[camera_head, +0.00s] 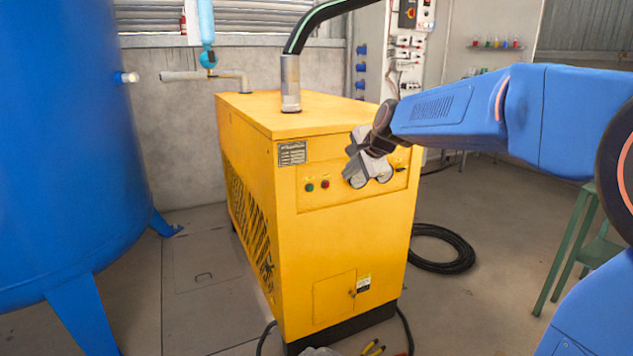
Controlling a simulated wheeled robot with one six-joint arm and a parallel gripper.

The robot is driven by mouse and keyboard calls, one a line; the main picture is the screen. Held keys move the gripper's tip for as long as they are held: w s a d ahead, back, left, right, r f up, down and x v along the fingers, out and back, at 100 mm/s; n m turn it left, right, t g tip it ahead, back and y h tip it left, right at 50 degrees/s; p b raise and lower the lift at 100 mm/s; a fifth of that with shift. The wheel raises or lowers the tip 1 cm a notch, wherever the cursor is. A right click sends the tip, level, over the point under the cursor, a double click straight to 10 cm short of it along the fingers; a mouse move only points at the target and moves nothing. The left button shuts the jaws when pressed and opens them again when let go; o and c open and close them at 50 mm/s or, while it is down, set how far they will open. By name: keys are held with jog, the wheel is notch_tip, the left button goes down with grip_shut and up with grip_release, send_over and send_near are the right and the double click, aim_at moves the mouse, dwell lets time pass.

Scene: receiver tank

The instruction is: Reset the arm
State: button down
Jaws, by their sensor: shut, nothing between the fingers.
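My blue arm (450,108) reaches in from the right edge of the head view. My gripper (356,172) is at its left end, in front of the upper front panel of the yellow machine (335,250). It is shut with nothing held. It partly covers the round gauges on that panel. I cannot tell whether it touches the panel. A green button and a red button (325,184) show to the left of the gripper.
A large blue tank (65,150) stands at the left. A black hose (440,248) lies coiled on the floor right of the machine. A green stool (570,245) is at the right. A black pipe rises from the machine's top. Floor is clear between tank and machine.

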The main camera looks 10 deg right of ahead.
jog(key=s+d+f+n+g, duration=0.1)
jog(key=s+f+n, duration=0.4)
jog(key=s, duration=0.9)
jog(key=s+d+f+n+g+h, duration=0.1)
jog(key=s+f+n, duration=0.4)
jog(key=s, duration=0.9)
jog(key=s+d+f+n+g+h, duration=0.1)
jog(key=s+f+n, duration=0.4)
jog(key=s, duration=0.9)
jog(key=shift+d+f+g, duration=0.5)
jog(key=shift+f+g, duration=0.1)
jog(key=shift+f, duration=0.25)
